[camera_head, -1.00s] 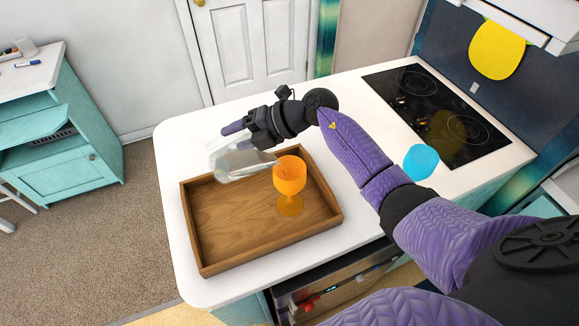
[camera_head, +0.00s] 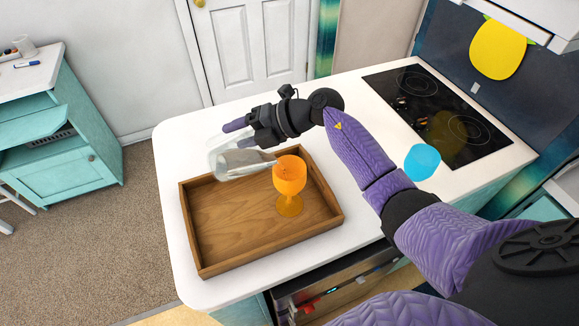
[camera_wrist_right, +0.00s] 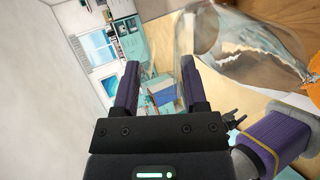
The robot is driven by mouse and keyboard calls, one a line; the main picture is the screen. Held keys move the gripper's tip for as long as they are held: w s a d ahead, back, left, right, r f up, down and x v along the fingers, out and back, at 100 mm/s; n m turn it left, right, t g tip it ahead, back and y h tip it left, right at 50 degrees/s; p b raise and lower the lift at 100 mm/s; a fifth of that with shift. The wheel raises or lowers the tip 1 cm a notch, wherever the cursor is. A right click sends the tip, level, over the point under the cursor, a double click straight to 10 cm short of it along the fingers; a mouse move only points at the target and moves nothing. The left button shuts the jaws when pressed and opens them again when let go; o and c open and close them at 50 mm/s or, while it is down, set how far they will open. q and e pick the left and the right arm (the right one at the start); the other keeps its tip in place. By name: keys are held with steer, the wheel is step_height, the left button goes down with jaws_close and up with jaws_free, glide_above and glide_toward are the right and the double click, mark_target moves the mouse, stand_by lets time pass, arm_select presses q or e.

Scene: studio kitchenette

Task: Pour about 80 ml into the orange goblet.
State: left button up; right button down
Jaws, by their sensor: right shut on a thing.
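The orange goblet (camera_head: 289,176) stands upright on the wooden tray (camera_head: 190,235), near its right side. It also shows in part at the right edge of the wrist view (camera_wrist_right: 281,66). My right gripper (camera_head: 236,134) is shut on a clear glass pitcher (camera_head: 240,163), left of the goblet and above the tray's back left part. The pitcher is tipped far over, its mouth towards the goblet's rim. In the wrist view (camera_wrist_right: 240,50) it lies beyond the fingers (camera_wrist_right: 160,88). I cannot make out a falling stream or the level in the goblet.
The tray sits on a white counter (camera_head: 185,150) with bare top around it. My right arm crosses over the counter between tray and cooktop.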

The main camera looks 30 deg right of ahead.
mark_target(226, 148)
steer(key=shift+d+r+b, duration=0.15)
steer(key=shift+b, duration=0.15)
stand_by(0.4)
steer(key=a+h+p, duration=0.1)
steer(key=p, duration=0.2)
steer(key=a+g+h+p, duration=0.1)
steer(key=p, duration=0.1)
steer(key=shift+w+p, duration=0.3)
steer(key=shift+p, duration=0.1)
steer(key=f, duration=0.1)
steer(key=a+f+h, duration=0.1)
steer(key=f+h, duration=0.1)
steer(key=shift+w+a+g, duration=0.2)
steer(key=shift+w+g, duration=0.1)
steer(key=shift+g, duration=0.1)
steer(key=shift+w+a+f+h, duration=0.1)
steer(key=shift+a+f+h, duration=0.15)
steer(key=shift+f+h, duration=0.3)
